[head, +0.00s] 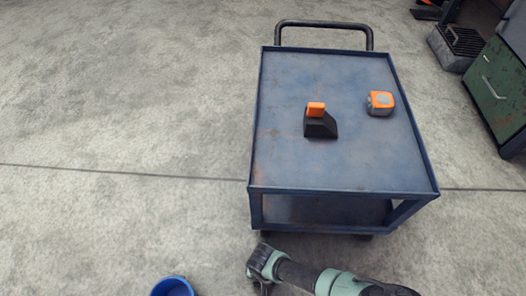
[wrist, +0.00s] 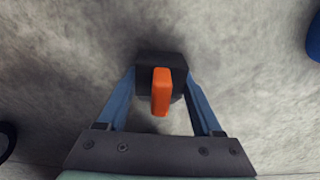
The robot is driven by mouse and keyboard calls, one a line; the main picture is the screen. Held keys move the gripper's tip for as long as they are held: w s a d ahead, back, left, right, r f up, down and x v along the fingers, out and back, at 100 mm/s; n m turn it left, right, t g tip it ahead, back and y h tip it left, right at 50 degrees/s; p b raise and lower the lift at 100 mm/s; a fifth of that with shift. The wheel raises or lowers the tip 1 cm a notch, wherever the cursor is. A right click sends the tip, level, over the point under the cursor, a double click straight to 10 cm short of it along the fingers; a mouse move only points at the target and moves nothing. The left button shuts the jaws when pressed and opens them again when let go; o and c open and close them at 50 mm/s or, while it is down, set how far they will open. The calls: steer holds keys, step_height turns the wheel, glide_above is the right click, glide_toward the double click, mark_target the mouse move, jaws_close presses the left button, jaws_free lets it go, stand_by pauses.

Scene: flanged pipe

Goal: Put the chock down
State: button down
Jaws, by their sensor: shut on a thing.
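In the wrist view my gripper (wrist: 160,82) is shut on a black chock (wrist: 146,66) with an orange grip (wrist: 161,92). Its two blue fingers press on the chock's left and right sides, with concrete floor (wrist: 240,50) beneath. I cannot tell whether the chock touches the floor. In the head view my wrist is low at the bottom, in front of the cart; the held chock is not visible there. A second black chock (head: 320,126) with an orange grip stands on the cart top.
The blue cart (head: 290,172) has a black handle at its far end, with an orange and grey tape measure (head: 380,103) on top. A blue bucket (head: 173,287) stands at bottom left. A green cabinet (head: 494,88) is at right. The floor at left is clear.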

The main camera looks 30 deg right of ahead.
steer(key=shift+f, duration=0.15)
steer(key=shift+c, duration=0.2)
jaws_free()
step_height(320, 180, up, 12)
steer(key=p, duration=1)
steer(key=shift+r, duration=0.2)
